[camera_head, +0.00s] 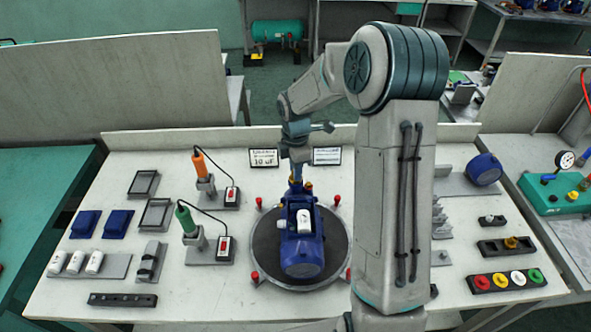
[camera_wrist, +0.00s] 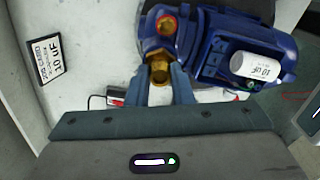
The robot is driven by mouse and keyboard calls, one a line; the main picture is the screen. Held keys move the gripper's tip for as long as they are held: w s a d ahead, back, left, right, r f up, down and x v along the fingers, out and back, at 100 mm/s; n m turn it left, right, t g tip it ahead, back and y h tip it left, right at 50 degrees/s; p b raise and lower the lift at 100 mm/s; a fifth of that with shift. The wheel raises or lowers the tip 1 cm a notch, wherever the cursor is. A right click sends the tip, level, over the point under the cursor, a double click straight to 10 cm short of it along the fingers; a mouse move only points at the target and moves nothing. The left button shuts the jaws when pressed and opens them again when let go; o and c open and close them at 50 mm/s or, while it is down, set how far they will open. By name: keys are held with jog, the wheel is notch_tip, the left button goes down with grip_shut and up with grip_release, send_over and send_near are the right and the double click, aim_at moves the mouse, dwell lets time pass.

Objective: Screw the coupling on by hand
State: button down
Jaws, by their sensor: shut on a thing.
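The blue pump (camera_head: 303,258) sits on a dark round turntable (camera_head: 265,240) in the middle of the bench. In the wrist view the pump body (camera_wrist: 205,40) fills the upper right. A brass coupling (camera_wrist: 160,68) sits at the end of the pump, between my two fingertips. My gripper (camera_wrist: 160,86) is shut on it. How far it is threaded on is hidden. A second brass opening with a red inside (camera_wrist: 167,25) shows on the pump above the coupling. In the head view my gripper (camera_head: 295,183) is at the pump's far end, and the coupling is hard to make out.
A white 10 uF capacitor (camera_wrist: 255,68) lies on the pump. Red-topped pegs (camera_head: 254,276) ring the turntable. An orange tool (camera_head: 202,165) and a green tool (camera_head: 187,219) stand at left. A row of coloured rings (camera_head: 498,281) is at right. Label cards (camera_head: 263,157) stand behind.

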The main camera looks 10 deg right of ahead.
jog(key=m+b, duration=0.1)
jog(key=m, duration=0.2)
dwell(0.4)
jog(key=shift+f+m, duration=0.1)
jog(key=shift+m, duration=0.3)
jog(key=shift+m+b, duration=0.45)
jog(key=shift+m, duration=1.15)
jog(key=shift+m+b, duration=0.75)
jog(key=shift+m, duration=0.95)
